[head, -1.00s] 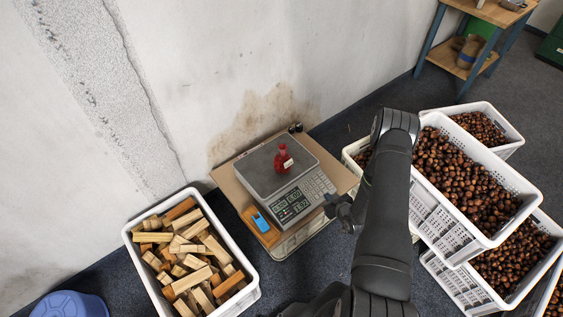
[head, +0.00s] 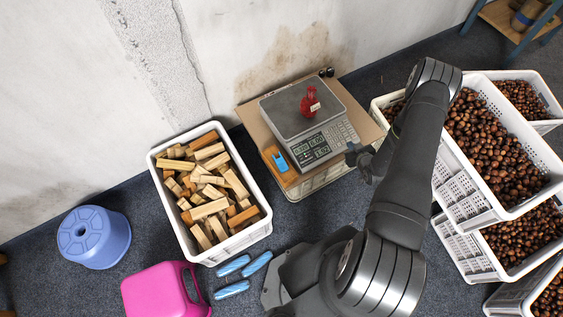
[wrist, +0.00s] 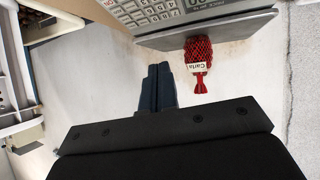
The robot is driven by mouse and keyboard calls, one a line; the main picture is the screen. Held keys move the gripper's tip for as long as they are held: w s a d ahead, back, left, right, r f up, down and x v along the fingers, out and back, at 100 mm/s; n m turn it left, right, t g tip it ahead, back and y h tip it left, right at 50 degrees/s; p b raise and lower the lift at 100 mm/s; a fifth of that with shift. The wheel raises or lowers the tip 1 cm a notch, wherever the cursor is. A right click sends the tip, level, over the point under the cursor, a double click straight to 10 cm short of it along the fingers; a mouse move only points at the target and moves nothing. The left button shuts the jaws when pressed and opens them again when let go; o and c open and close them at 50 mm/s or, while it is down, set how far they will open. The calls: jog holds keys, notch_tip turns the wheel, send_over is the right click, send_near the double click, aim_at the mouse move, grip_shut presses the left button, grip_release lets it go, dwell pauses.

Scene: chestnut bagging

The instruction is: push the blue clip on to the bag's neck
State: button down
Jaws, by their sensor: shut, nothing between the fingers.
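The red net bag (head: 309,106) stands on the pan of the scale (head: 290,112), with a white label on its side. In the wrist view the bag (wrist: 198,56) appears upside down, its gathered neck (wrist: 200,84) narrow and bare of any clip. The blue clip (head: 279,161) lies on an orange-brown wooden block (head: 284,174) at the scale's left front corner; I do not see it in the wrist view. My gripper (head: 353,155) is shut and empty, beside the scale's right front corner, apart from bag and clip. Its fingers also show in the wrist view (wrist: 158,70).
A white crate of wood blocks (head: 262,224) stands left of the scale. Stacked white crates of chestnuts (head: 462,203) stand at right. A blue stool (head: 92,236), a pink container (head: 160,290) and light-blue objects (head: 232,289) are on the floor. The wall rises behind the scale.

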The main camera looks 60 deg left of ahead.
jog(key=c, duration=1.7)
grip_release()
jog(key=shift+s+a, duration=0.1)
jog(key=shift+a, duration=0.05)
jog(key=o, duration=0.6)
jog(key=a, duration=0.1)
jog(key=s+a+f+h, duration=0.2)
jog(key=a, duration=0.1)
jog(key=shift+s+n+g, duration=0.25)
jog(key=shift+n+g, duration=0.05)
jog(key=shift+g, duration=0.1)
jog(key=g+h, duration=0.3)
jog(key=h, duration=0.6)
send_near(284, 167)
jog(key=shift+n, duration=0.4)
jog(key=shift+s+d+f, duration=0.1)
jog(key=shift+f, duration=1.85)
jog(key=shift+s+f, duration=0.1)
jog(key=shift+f, duration=1.85)
